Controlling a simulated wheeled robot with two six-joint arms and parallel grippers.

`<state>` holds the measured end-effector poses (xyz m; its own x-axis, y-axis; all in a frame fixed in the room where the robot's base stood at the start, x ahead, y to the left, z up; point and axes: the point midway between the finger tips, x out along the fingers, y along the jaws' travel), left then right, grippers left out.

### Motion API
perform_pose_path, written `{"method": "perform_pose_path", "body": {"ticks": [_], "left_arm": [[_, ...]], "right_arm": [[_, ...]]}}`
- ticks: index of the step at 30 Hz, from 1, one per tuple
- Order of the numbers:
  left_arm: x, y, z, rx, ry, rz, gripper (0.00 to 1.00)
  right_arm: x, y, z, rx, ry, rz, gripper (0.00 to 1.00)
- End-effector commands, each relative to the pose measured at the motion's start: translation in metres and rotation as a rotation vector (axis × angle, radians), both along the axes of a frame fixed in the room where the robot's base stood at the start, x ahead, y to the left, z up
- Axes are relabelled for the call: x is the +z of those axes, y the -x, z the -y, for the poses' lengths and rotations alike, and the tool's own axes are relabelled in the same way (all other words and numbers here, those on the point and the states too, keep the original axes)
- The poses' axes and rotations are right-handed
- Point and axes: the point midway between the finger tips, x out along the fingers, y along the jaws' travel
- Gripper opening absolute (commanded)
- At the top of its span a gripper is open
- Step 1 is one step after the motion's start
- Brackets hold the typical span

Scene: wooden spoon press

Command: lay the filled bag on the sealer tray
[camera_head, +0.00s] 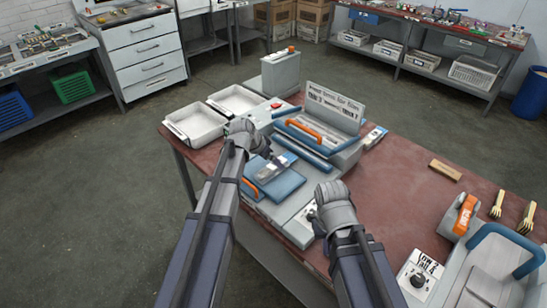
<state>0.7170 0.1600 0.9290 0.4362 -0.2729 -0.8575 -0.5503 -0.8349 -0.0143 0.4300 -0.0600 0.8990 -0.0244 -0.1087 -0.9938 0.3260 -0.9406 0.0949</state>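The sealer (318,140) stands on the red-brown table, with its lid raised and an orange handle on it. Its blue tray (286,184) is in front, nearer to me. A small clear, greyish piece that looks like the filled bag (279,164) is over the tray's far part; I cannot tell whether it rests there or is held. My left gripper (262,147) is just left of and beyond the bag, its fingers mostly hidden by its own body. My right gripper (318,218) is at the table's front edge, right of the tray, with its fingers hardly visible.
Two white bins (197,125) stand left of the sealer. A grey box (281,73) is behind it. A wooden block (445,170), wooden spoons (497,204) and another blue-handled machine (490,270) are at the right. The table right of the sealer is mostly clear.

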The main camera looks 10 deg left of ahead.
Motion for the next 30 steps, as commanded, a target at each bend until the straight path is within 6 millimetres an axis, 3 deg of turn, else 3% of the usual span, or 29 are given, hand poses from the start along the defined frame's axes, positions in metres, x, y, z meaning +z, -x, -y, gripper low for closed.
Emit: {"method": "perform_pose_path", "body": {"ticks": [1,10,18,21,23,25,30], "left_arm": [[0.016,0.006,-0.003,0.001,0.000,0.000,0.96],[0.058,0.028,-0.016,0.000,0.001,-0.001,0.96],[0.068,0.035,-0.022,-0.001,0.001,0.000,0.96],[0.066,0.041,-0.015,-0.002,-0.001,-0.015,0.96],[0.062,0.056,0.001,-0.002,-0.006,-0.053,0.96],[0.055,0.087,0.027,0.005,-0.023,-0.130,0.96],[0.040,0.184,0.081,0.081,-0.130,-0.344,0.96]], "right_arm": [[0.016,0.000,0.000,0.000,0.000,0.000,0.00],[0.058,0.000,0.000,0.000,0.000,0.000,0.00],[0.068,0.000,0.000,0.000,0.000,0.000,0.00],[0.067,0.000,0.000,0.000,0.000,0.000,0.00],[0.067,0.000,0.000,0.000,0.000,0.000,0.00],[0.067,0.000,0.000,0.000,0.000,0.000,0.00],[0.067,0.000,0.000,0.000,0.000,0.000,0.00]]}}
